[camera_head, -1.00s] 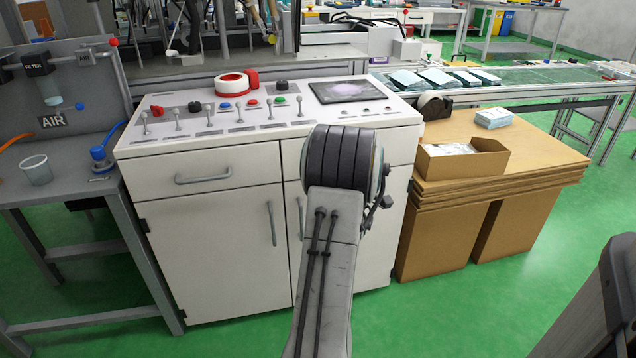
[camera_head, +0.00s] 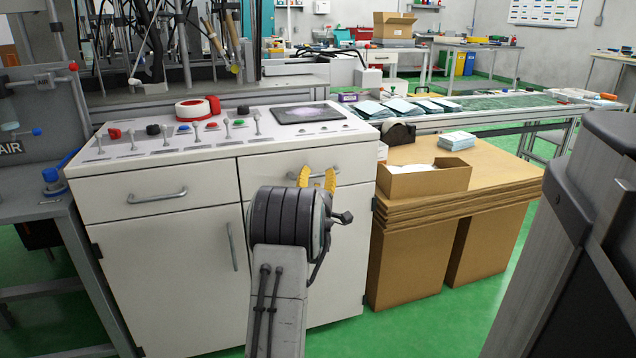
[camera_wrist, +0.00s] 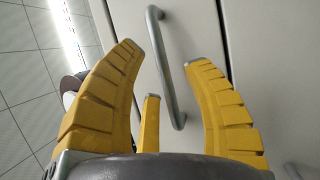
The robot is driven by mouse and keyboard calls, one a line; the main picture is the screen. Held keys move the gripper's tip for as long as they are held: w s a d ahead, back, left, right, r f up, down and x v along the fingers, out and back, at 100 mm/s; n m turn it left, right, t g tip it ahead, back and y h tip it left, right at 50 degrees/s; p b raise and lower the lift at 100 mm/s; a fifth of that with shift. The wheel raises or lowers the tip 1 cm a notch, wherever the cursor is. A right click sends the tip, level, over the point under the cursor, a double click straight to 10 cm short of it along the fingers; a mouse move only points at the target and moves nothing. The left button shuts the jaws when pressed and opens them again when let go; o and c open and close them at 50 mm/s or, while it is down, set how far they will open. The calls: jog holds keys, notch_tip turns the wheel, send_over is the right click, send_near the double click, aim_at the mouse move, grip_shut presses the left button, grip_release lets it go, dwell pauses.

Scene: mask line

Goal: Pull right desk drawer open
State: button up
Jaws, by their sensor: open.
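The right desk drawer (camera_head: 262,173) is the top right drawer of the white control desk. It looks shut, with its front level with the left drawer's. Its grey bar handle (camera_wrist: 158,48) shows in the wrist view, lying between my gripper's yellow fingers (camera_wrist: 165,55), which are spread apart. In the head view my gripper (camera_head: 317,177) is at that handle, with my wrist hiding the lower part of the drawer front. The gripper is open and not closed on the bar. I cannot tell whether a finger touches the drawer front.
The left drawer (camera_head: 105,207) and the cupboard doors below look shut. A tape roll (camera_head: 192,109) lies on the desk's button panel. At right, a cardboard stack (camera_head: 510,172) carries an open box (camera_head: 405,185). Green floor (camera_head: 350,342) shows in front.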

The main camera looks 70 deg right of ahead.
jog(key=shift+x, duration=1.1)
grip_shut()
